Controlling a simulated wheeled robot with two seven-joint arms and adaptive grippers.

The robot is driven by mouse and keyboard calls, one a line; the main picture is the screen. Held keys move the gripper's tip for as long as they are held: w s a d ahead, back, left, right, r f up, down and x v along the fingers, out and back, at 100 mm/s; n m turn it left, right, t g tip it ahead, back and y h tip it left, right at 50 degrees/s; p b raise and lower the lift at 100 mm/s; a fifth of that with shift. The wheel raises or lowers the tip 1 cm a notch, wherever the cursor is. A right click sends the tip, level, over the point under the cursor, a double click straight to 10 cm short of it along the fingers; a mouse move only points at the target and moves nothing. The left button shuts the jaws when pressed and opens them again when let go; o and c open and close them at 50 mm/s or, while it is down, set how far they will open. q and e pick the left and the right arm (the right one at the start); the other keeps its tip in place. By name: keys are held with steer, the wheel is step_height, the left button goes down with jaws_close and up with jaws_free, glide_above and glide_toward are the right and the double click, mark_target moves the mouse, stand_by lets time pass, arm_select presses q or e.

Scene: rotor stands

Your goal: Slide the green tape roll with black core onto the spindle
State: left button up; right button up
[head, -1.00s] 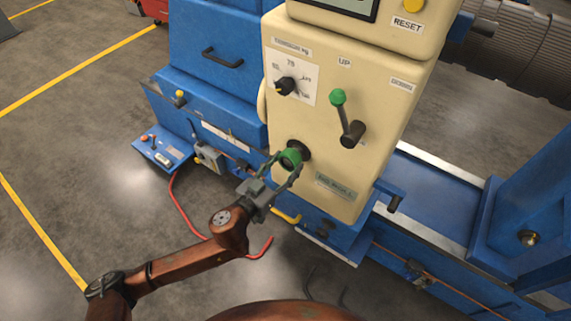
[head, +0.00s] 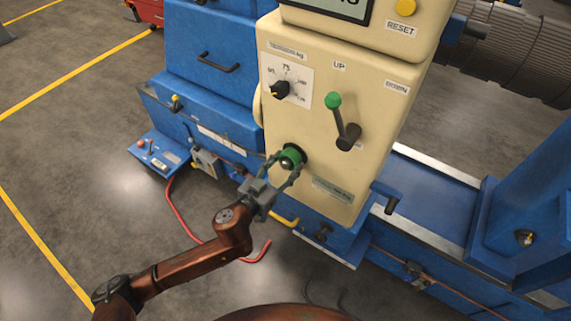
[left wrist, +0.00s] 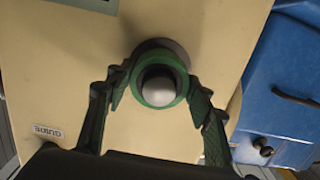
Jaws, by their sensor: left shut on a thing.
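The green tape roll with black core (head: 291,154) is at the lower front of the cream panel, between the fingertips of my left gripper (head: 286,163). The gripper is shut on the roll from both sides. In the left wrist view the green roll (left wrist: 159,97) sits between the fingers (left wrist: 160,84). The rounded grey spindle tip (left wrist: 158,92) shows through its core, so the roll is around the spindle. A dark round flange (left wrist: 163,45) shows behind the roll. The rest of the spindle is hidden. My right gripper is not in view.
The cream panel (head: 305,190) carries a green-knobbed lever (head: 338,115) above right and a selector knob (head: 280,90) above. Blue machine housing (head: 215,45) stands to the left. A red cable (head: 185,215) lies on the floor below; open floor is at left.

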arm_select(q)
steer(key=o, duration=1)
steer(key=shift+o, duration=0.8)
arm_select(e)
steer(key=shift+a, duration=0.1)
arm_select(q)
steer(key=o, duration=0.5)
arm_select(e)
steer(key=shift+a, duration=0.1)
arm_select(q)
steer(key=shift+s+a, duration=0.1)
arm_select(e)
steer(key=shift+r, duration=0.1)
arm_select(q)
steer(key=shift+p+v, duration=0.65)
steer(key=shift+v, duration=0.55)
steer(key=shift+p+v, duration=1.1)
steer(key=shift+v, duration=2.1)
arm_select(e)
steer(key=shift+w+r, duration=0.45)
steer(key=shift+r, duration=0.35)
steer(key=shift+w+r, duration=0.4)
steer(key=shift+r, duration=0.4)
